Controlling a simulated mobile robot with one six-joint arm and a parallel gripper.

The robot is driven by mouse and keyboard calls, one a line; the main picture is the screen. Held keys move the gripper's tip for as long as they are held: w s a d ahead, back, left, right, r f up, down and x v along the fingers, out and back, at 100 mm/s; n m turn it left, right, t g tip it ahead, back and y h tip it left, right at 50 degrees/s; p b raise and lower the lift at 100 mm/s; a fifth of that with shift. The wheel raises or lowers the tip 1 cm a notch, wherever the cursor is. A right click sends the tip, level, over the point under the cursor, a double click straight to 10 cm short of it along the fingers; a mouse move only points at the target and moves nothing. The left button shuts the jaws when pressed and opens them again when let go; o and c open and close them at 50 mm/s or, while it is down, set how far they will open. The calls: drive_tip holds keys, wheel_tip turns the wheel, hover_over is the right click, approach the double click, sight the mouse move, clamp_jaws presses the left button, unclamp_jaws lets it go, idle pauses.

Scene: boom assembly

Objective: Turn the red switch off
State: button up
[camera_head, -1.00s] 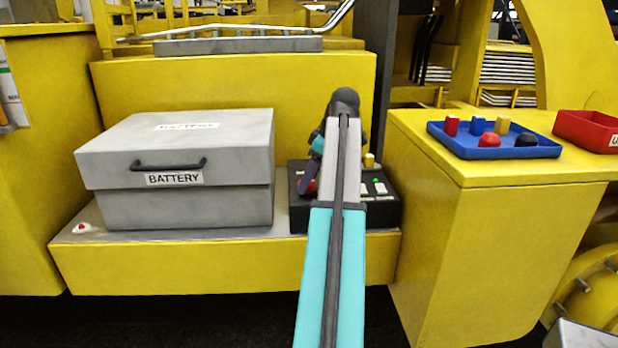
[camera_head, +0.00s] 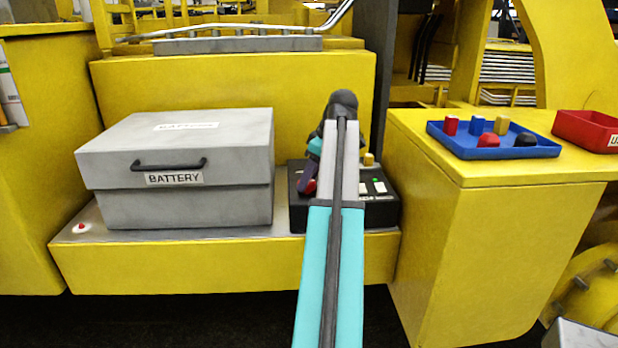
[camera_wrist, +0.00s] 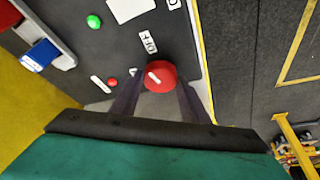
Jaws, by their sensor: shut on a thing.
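The red switch (camera_wrist: 160,75) is a round knob with a white mark on its face, on a black control box (camera_wrist: 80,40). In the wrist view the two dark fingers of my gripper (camera_wrist: 158,88) stand on either side of it, shut on it. In the head view my gripper (camera_head: 308,178) reaches down to the left part of the box (camera_head: 375,212), and a bit of the red switch (camera_head: 311,187) shows beside a finger. My arm hides the middle of the box. A white label (camera_wrist: 148,43) beside the knob is too blurred to read surely.
A grey battery case (camera_head: 180,205) stands left of the box on the yellow ledge (camera_head: 200,268). A yellow knob (camera_head: 369,160) and lit buttons sit on the box's right. A blue tray (camera_head: 455,150) with several coloured pieces and a red bin (camera_head: 585,130) are at the right.

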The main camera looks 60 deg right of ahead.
drive_tip(key=shift+m+h+p, duration=0.5)
drive_tip(key=shift+m+h, duration=0.1)
drive_tip(key=shift+m, duration=1.1)
drive_tip(key=shift+s, duration=0.1)
drive_tip(key=o, duration=1.1)
drive_tip(key=shift+c, duration=0.2)
drive_tip(key=shift+a, duration=0.1)
drive_tip(key=shift+r, duration=0.1)
drive_tip(key=d+b+v, duration=0.1)
drive_tip(key=b+v, duration=0.1)
drive_tip(key=v, duration=1.1)
drive_tip(key=shift+a+r+b, duration=0.3)
drive_tip(key=shift+a, duration=0.2)
drive_tip(key=shift+s+r, duration=0.1)
